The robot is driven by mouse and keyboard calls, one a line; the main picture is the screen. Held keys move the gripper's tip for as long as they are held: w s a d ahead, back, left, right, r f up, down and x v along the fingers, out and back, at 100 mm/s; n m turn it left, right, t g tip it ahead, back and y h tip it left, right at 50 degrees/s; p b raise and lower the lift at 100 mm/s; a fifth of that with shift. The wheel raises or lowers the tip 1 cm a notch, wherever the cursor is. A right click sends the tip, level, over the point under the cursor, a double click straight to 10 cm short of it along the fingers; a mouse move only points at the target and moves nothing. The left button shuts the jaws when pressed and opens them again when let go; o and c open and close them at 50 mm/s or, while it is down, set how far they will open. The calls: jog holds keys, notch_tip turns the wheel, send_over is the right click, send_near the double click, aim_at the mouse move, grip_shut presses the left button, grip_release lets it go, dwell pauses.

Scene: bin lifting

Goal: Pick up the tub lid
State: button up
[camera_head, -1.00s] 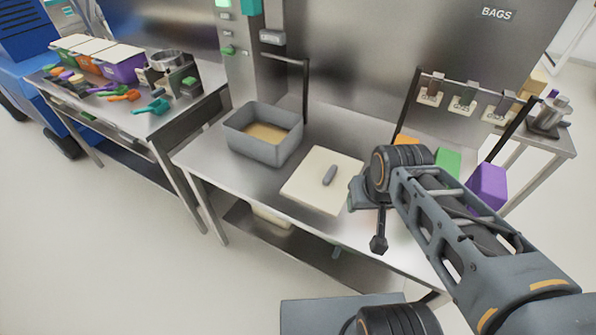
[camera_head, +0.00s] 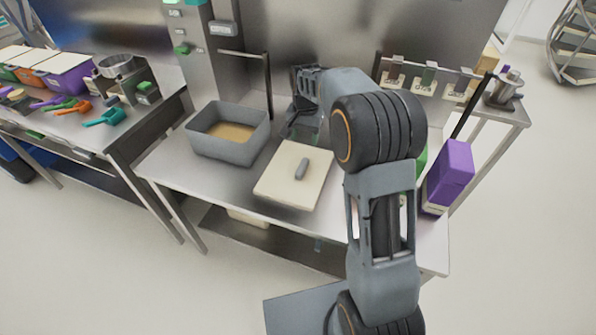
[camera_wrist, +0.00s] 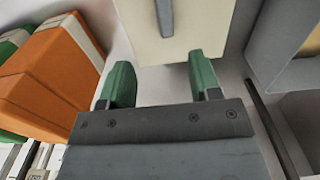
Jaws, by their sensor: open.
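The tub lid (camera_head: 285,190) is a flat cream square with a grey bar handle (camera_head: 301,168) on top. It lies on the steel table, right of the grey tub (camera_head: 230,150). In the wrist view the lid (camera_wrist: 205,25) is at the top, with its handle (camera_wrist: 165,18) cut by the upper edge. My gripper (camera_wrist: 162,82) has two green fingers spread wide with nothing between them. The fingertips point toward the lid's near edge in that view, short of the handle. In the head view my gripper (camera_head: 300,125) is just behind the lid, partly hidden by my arm.
The tub holds tan material; its wall (camera_wrist: 275,45) is at the right of the wrist view. An orange bin (camera_wrist: 45,80) is at the left there. A purple bin (camera_head: 450,170) stands at the table's right. A dark post (camera_head: 269,88) rises behind the tub.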

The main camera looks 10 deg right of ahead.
send_over(302, 166)
jog(key=f, duration=0.9)
jog(key=shift+d, duration=0.25)
jog(key=shift+w+a+f+p, duration=0.15)
jog(key=shift+f+p, duration=0.4)
jog(key=shift+f, duration=2.15)
jog(key=shift+c, duration=0.2)
grip_shut()
